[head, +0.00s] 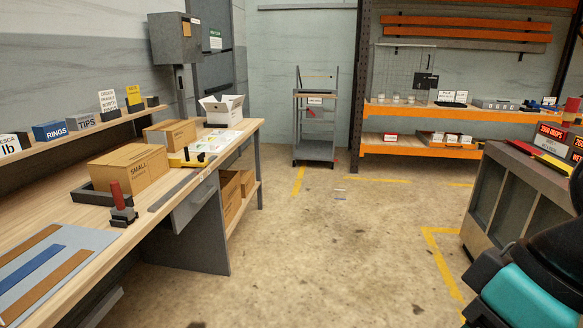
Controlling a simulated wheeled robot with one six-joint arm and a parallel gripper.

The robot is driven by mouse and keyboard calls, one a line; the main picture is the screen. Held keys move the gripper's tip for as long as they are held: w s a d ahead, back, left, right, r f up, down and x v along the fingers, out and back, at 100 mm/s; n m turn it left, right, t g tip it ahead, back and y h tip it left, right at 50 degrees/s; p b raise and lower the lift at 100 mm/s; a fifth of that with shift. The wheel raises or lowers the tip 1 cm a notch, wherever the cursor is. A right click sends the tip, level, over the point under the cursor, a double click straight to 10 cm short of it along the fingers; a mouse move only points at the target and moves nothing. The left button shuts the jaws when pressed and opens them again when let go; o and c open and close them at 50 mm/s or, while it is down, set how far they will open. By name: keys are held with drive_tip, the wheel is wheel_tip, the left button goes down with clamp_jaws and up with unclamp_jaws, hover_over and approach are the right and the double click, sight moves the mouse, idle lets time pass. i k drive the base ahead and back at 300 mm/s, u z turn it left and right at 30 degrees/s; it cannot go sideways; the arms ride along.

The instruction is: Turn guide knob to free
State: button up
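I cannot make out a guide knob in the head view. A grey cabinet (510,195) stands at the right edge. On its top are a red bar (524,148), a yellow piece (553,164) and dark boxes with red lettering (551,131). Its right part is cut off by the frame and covered by my arm. A black and teal part of my arm fills the lower right corner. My gripper is not in view.
A long wooden workbench (160,215) runs along the left, with cardboard boxes (130,170) and a red-handled tool (121,205) on it. A grey cart (315,125) and orange shelving (425,150) stand at the back.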

sight(200, 158)
drive_tip(key=z, duration=0.05)
drive_tip(key=i, duration=1.9)
drive_tip(key=u, duration=0.9)
drive_tip(key=i, duration=1.25)
drive_tip(key=u, duration=1.25)
drive_tip(key=i, duration=0.35)
drive_tip(key=u, duration=0.1)
